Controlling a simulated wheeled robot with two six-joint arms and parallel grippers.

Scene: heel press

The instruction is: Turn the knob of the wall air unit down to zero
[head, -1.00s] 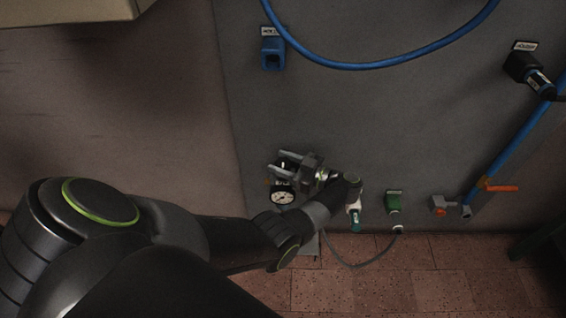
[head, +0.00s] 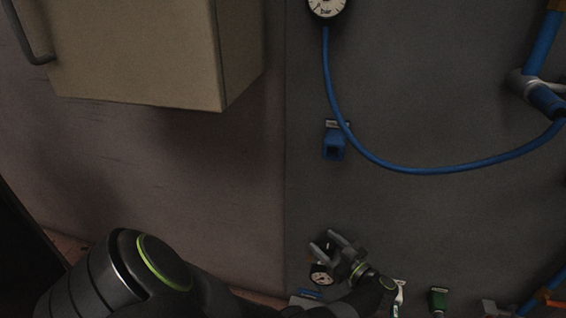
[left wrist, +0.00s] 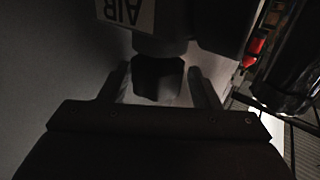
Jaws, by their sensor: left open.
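The wall air unit's small gauge (head: 320,275), with a white dial, shows in the head view just below my left gripper (head: 328,247). The unit's body is mostly hidden there by the gripper. In the left wrist view, a dark faceted knob (left wrist: 158,80) sits between the two fingers of my left gripper (left wrist: 158,88), under a white label (left wrist: 126,14) reading AIR. The gripper is open, with a visible gap between each finger and the knob. The knob's setting and the small dial's reading cannot be made out. My right gripper is not in view.
A blue hose (head: 390,166) loops across the grey wall panel above, below a larger bar gauge (head: 327,7). A blue holder (head: 334,143) is on the panel. A green fitting (head: 438,300) is at lower right. A beige cabinet (head: 135,55) juts out upper left.

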